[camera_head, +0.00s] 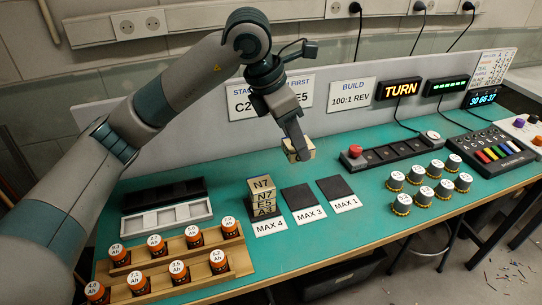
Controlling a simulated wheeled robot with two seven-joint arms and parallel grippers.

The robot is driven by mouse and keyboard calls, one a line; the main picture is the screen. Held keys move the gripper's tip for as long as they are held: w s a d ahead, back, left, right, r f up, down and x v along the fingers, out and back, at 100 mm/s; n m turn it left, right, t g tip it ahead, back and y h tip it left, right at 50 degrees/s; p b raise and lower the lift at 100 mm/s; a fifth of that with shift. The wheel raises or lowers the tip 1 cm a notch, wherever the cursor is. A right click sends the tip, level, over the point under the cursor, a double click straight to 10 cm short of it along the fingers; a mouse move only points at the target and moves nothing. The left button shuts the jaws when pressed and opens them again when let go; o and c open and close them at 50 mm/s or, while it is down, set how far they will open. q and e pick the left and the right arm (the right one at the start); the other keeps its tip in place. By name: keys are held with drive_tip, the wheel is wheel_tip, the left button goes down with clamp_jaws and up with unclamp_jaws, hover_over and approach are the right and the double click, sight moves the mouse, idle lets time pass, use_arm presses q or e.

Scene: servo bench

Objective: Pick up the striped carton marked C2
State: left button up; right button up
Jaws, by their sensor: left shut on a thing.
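My left gripper (294,141) reaches in from the left and is shut on a small pale, yellowish carton (304,153). It holds the carton above the green bench, behind the black pads. The fingers cover part of the carton, and I cannot read its mark. My right gripper is not in view.
Empty black pads MAX 3 (298,197) and MAX 1 (335,188) lie right of the stack. Wooden racks (200,275) with orange cells stand front left, beside a white tray (167,217). Several yellow-black knobs (424,196) and a black control strip (385,154) are at right.

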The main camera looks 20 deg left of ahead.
sight(311, 143)
use_arm(q)
drive_tip(key=shift+w+d+r+b, duration=0.15)
drive_tip(key=shift+w+d+r, duration=0.15)
drive_tip(key=shift+d+r, duration=0.45)
drive_tip(key=shift+w+d+r+b, duration=0.15)
drive_tip(key=shift+w+d+r, duration=0.2)
drive_tip(key=shift+d, duration=0.6)
drive_tip(key=shift+s, duration=0.15)
